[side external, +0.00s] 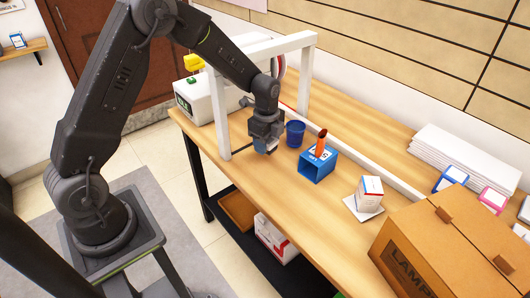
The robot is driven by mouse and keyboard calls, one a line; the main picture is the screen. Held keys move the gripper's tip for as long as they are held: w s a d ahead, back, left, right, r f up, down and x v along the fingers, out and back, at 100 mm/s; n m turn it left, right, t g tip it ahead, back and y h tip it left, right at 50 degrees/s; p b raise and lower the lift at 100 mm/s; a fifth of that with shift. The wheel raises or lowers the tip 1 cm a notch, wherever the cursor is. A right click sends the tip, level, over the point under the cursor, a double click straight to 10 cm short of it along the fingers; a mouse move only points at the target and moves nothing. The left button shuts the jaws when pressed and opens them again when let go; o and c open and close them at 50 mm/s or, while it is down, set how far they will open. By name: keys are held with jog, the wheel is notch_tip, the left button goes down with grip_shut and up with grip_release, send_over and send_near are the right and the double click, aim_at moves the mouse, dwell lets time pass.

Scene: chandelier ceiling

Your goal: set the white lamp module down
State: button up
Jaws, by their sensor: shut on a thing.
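My gripper (266,144) points down near the front edge of the wooden table, by the foot of the white frame. It is shut on a small pale thing, the white lamp module (272,146), mostly hidden by the fingers. I cannot tell whether the module touches the tabletop. A white carton with small print (370,188) stands on a white square pad (362,209) further right.
A dark blue cup (295,133) and a blue box (318,165) with an orange stick (321,142) stand right of my gripper. The white frame (222,115) rises close by. A cardboard box (450,245) fills the right front. Bare table (300,210) lies in front.

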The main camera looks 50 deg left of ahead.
jog(key=shift+s+r, duration=0.1)
jog(key=shift+r, duration=0.4)
jog(key=shift+s+d+r+n, duration=0.15)
jog(key=shift+s+d+n, duration=0.05)
jog(key=shift+n, duration=0.3)
jog(key=s+a+r+n, duration=0.2)
jog(key=s+n, duration=0.4)
jog(key=s, duration=0.5)
jog(key=s+a+r+n, duration=0.25)
jog(key=s+n, duration=0.35)
jog(key=s, duration=0.4)
jog(key=w+a+r+m, duration=0.1)
jog(key=w+a+r, duration=0.45)
jog(key=a, duration=0.35)
jog(key=w+a+r, duration=0.4)
jog(key=a+r, duration=0.2)
jog(key=a, duration=0.3)
jog(key=n, duration=0.4)
send_over(242, 125)
notch_tip(242, 125, down, 16)
notch_tip(242, 125, down, 5)
jog(key=shift+d+f, duration=0.1)
jog(key=shift+f, duration=2.3)
